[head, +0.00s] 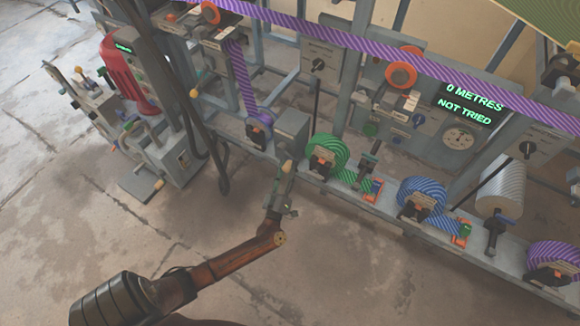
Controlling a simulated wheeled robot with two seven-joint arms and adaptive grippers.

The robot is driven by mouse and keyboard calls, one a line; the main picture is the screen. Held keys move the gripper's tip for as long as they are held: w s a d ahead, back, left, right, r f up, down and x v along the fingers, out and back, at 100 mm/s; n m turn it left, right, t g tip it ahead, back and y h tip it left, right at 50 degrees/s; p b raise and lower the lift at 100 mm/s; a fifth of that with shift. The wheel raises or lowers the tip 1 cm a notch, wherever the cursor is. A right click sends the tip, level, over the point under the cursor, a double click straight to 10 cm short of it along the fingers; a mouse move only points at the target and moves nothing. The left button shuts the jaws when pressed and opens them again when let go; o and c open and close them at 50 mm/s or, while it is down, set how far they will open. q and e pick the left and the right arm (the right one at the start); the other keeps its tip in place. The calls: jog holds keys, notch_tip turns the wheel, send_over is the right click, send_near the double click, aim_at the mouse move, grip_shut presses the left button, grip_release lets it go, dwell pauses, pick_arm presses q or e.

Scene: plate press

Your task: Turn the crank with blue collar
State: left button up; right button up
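A dark crank-like part (494,232) with a blue piece at its top stands on the bench rail at the right, just below a pale roll (502,190). I cannot clearly make out whether the blue piece is a collar. My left gripper (286,170) is at the centre, in front of the bench's grey box, well to the left of that part. The gripper is small and seen from behind, so its finger opening is not clear. No held object can be made out. My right gripper is not in view.
A green striped roll (326,152), a blue striped roll (420,196) and a purple roll (553,262) sit along the bench. A display (470,105) reads "0 METRES NOT TRIED". A red machine (128,75) stands at left. The floor in front is clear.

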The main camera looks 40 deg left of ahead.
pick_arm(q)
jog(key=shift+w+r, duration=0.1)
jog(key=shift+c, duration=0.3)
grip_shut()
dwell(0.4)
